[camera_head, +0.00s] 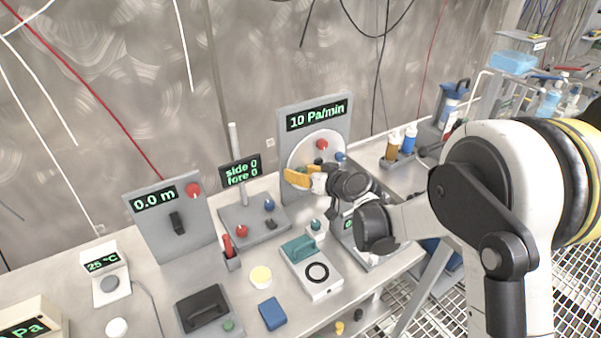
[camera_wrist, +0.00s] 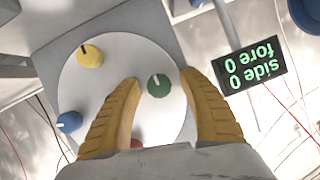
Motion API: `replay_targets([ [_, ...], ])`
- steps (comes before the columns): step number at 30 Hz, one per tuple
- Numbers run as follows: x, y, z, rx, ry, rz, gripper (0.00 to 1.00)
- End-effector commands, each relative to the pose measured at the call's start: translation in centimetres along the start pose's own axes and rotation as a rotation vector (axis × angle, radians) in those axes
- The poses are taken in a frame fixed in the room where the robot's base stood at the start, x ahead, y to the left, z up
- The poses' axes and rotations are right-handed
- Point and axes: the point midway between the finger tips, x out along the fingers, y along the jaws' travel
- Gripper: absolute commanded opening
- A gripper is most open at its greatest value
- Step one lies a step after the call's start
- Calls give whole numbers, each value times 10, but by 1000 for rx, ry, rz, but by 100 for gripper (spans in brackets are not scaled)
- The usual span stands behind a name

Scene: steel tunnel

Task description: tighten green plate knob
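The round white plate (camera_head: 304,147) is on an upright grey panel under a "10 Pa/min" display. In the wrist view the plate (camera_wrist: 110,62) carries a green knob (camera_wrist: 159,86) with a white mark. A yellow knob (camera_wrist: 90,56), a blue knob (camera_wrist: 69,122) and a partly hidden red knob (camera_wrist: 137,143) are also on it. My gripper (camera_wrist: 162,76) is open, with its two orange fingers on either side of the green knob in the picture. A gap shows on both sides. In the head view my gripper (camera_head: 297,178) is at the lower part of the plate and hides some of it.
A "side 0 fore 0" display (camera_head: 240,170) on a post stands just left of the plate. A box with red and blue knobs (camera_head: 256,226) is below it. A teal-handled device (camera_head: 312,268) sits in front. Bottles (camera_head: 409,140) stand to the right.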

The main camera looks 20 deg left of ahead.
Motion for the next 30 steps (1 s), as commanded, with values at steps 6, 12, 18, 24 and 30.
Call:
replay_targets([
  [6, -4, 0, -1, 0, 1, 1, 50],
  [12, -38, 0, -1, 2, 1, 2, 50],
  [18, -83, 1, -1, 2, 1, 2, 50],
  [24, -113, 0, 0, 1, 1, 1, 50],
  [30, -121, 0, 0, 0, 1, 0, 50],
])
